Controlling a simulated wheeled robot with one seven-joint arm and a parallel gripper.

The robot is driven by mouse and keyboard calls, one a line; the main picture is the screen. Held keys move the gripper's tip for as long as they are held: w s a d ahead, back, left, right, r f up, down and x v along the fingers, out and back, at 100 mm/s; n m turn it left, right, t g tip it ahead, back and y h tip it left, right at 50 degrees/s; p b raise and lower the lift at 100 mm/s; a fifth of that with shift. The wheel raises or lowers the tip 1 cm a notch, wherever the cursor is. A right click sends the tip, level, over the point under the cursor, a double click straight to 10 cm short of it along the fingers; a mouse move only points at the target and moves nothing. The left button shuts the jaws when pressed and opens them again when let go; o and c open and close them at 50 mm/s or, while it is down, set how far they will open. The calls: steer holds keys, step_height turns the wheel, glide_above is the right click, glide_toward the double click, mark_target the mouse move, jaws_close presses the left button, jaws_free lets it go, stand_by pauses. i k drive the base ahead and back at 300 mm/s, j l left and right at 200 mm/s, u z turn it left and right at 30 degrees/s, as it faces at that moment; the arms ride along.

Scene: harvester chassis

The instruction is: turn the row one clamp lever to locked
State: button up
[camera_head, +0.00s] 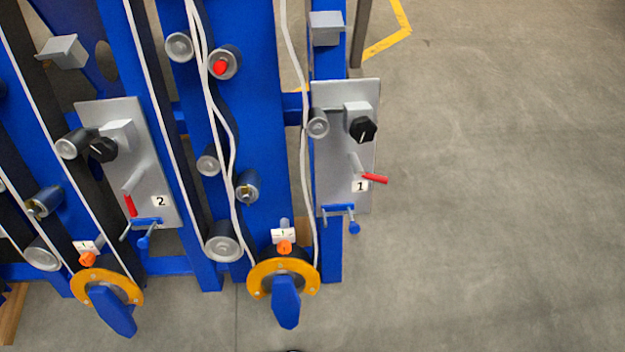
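The row one panel (342,100) is a grey plate marked "1" on the right blue upright. A lever with a red grip (374,179) sticks out to the right from its lower middle, nearly level and tipped slightly down. A black knob (363,130) sits above it. A blue bar with a blue ball-ended handle (354,227) is below it. No lettering shows which part is the clamp lever or which position is locked. My gripper is not in view.
A second panel (110,110) marked "2" stands left; its red-gripped lever (129,206) points down. Orange rings with blue handles (286,303) (112,312) jut out below. White cords and rollers (223,240) lie between the panels. Floor at right is clear.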

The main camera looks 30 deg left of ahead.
mark_target(359, 173)
steer(key=u, duration=0.55)
steer(key=i, duration=0.3)
steer(key=k+l+z, duration=0.15)
steer(key=i+l+z, duration=0.2)
steer(key=l, duration=0.2)
steer(key=i+l+z, duration=0.2)
steer(key=i+l, duration=0.1)
